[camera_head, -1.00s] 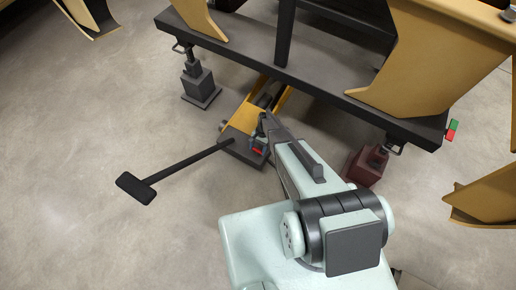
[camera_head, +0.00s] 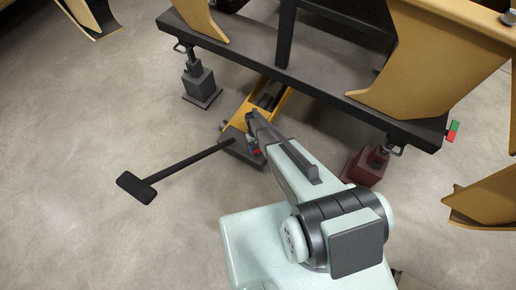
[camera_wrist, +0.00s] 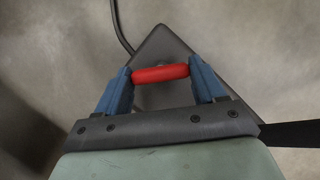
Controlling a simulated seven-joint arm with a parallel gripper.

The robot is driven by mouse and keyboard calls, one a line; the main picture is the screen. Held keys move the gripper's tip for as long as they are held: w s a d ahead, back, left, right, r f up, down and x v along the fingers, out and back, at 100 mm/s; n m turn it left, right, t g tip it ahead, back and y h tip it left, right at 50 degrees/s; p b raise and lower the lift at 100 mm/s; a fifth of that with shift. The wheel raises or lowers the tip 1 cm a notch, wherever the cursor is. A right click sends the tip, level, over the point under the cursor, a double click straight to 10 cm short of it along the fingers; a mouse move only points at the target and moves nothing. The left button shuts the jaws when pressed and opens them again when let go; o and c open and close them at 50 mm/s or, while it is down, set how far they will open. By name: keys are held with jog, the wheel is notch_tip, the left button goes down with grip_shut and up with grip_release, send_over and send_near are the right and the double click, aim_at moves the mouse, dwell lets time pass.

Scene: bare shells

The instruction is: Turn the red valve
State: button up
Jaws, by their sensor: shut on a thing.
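The red valve (camera_wrist: 160,74) is a short red bar in the wrist view, lying crosswise between the two blue fingers of my gripper (camera_wrist: 161,80). The fingers are shut on its two ends. Behind it is the dark grey base plate of the jack. In the head view a small bit of the red valve (camera_head: 256,151) shows beside my gripper (camera_head: 250,118), with most of it hidden by my arm. The yellow and grey floor jack (camera_head: 240,148) lies on the floor, partly under the dark frame.
A long black handle (camera_head: 190,163) with a crosspiece reaches left from the jack. A dark beam (camera_head: 300,80) with tan panels spans above. A grey stand (camera_head: 200,84) and a dark red stand (camera_head: 366,165) hold it up. Open concrete floor lies to the left.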

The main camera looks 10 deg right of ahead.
jog(key=n, duration=0.2)
jog(key=n+h, duration=0.1)
jog(key=n, duration=0.1)
jog(key=shift+a+t+h, duration=0.15)
jog(key=shift+t+h, duration=0.15)
jog(key=shift+t, duration=0.1)
jog(key=shift+n+t+h, duration=0.3)
jog(key=shift+n+h, duration=0.2)
jog(key=shift+n, duration=1.3)
jog(key=o, duration=1)
jog(key=shift+o, duration=0.2)
jog(key=shift+s, duration=0.1)
jog(key=shift+r, duration=0.1)
jog(key=v, duration=1.3)
jog(key=shift+a+r, duration=0.25)
jog(key=shift+a, duration=0.05)
